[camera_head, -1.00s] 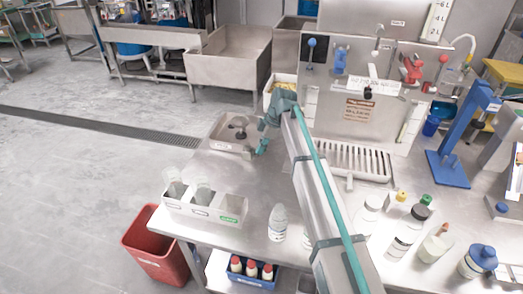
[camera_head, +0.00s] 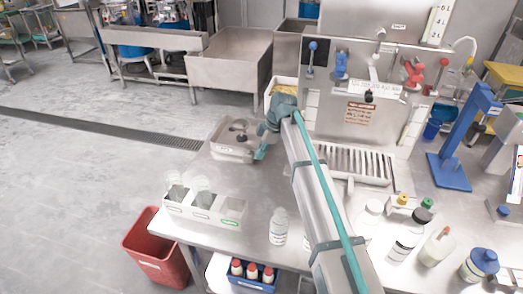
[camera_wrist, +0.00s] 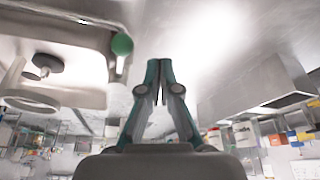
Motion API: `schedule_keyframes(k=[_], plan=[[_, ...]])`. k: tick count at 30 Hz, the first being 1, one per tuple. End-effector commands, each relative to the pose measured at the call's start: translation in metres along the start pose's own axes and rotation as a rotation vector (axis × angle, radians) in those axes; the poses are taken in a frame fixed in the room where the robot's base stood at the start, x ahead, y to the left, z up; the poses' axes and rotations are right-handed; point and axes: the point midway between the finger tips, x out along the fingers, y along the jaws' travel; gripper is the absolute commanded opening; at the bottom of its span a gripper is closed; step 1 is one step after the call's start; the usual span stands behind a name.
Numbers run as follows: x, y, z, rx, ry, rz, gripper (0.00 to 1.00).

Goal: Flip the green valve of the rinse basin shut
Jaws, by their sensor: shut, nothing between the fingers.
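The rinse basin (camera_head: 222,147) is a small metal sink at the far left of the steel worktop. Its rim and bowl fill the left of the wrist view (camera_wrist: 70,98). The green valve (camera_wrist: 122,45) shows in the wrist view as a round green knob on a short stem at the basin's edge. In the head view I cannot make the valve out beside my gripper (camera_head: 260,153). My gripper's teal fingers (camera_wrist: 158,64) are shut and empty. Their tips show to the right of the green knob, apart from it in the picture.
A white bin row (camera_head: 202,203) with clear cups stands at the front left of the worktop. A white bottle (camera_head: 278,226) stands in front of my arm. A slotted drain grate (camera_head: 352,165) and a steel panel with coloured taps lie behind. The worktop between basin and bins is clear.

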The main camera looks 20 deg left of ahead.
Motion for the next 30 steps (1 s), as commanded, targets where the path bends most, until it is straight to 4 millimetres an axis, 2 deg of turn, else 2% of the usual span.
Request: schedule_keyframes(k=[2, 4, 9, 15, 21, 30], plan=[[-0.002, -0.019, -0.008, -0.001, 0.002, -0.002, 0.00], [-0.017, -0.005, -0.009, 0.000, 0.003, 0.001, 0.00], [-0.050, 0.005, -0.016, -0.001, 0.004, -0.001, 0.00], [-0.080, 0.013, -0.021, -0.002, 0.004, -0.003, 0.00], [-0.093, 0.016, -0.023, -0.001, 0.005, -0.005, 0.00], [-0.094, 0.016, -0.024, -0.001, 0.005, -0.006, 0.00]])
